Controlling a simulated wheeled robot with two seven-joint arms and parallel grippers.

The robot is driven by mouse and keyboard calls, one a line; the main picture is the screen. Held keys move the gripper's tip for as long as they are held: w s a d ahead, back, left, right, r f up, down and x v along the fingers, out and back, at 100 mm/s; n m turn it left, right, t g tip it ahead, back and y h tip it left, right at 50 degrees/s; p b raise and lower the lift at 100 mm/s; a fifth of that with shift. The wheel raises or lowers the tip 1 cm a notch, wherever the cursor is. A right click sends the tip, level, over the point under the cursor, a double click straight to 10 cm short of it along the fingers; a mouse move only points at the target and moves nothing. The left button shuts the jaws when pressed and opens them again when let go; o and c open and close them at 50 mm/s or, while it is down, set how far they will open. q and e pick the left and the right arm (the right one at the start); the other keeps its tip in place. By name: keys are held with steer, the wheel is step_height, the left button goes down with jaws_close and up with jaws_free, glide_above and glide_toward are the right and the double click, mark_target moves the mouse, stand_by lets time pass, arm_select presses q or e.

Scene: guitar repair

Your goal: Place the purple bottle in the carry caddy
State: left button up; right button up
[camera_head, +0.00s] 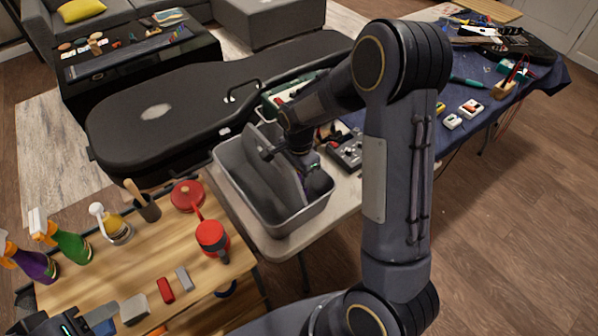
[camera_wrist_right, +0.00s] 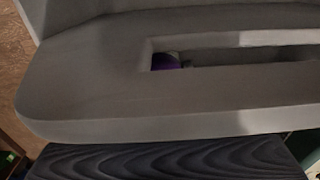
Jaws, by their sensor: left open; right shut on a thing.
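A purple spray bottle (camera_head: 37,265) with an orange top stands on the wooden bench at the far left. The grey carry caddy (camera_head: 283,222) stands on the pale table, with a tall handled divider in its middle. My right gripper (camera_head: 308,180) is down at the caddy, beside the divider. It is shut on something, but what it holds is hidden. The right wrist view shows the divider's slotted handle (camera_wrist_right: 90,80) up close. A small purple patch (camera_wrist_right: 165,61) shows through the slot. My left gripper (camera_head: 70,326) is open at the bottom left, below the bottle.
A black guitar case (camera_head: 190,120) lies behind the caddy. A cluttered blue-covered table (camera_head: 480,85) is at the right. My right arm hides part of the scene.

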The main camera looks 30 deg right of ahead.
steer(key=shift+f, duration=0.2)
steer(key=o, duration=1.1)
steer(key=shift+r, duration=0.1)
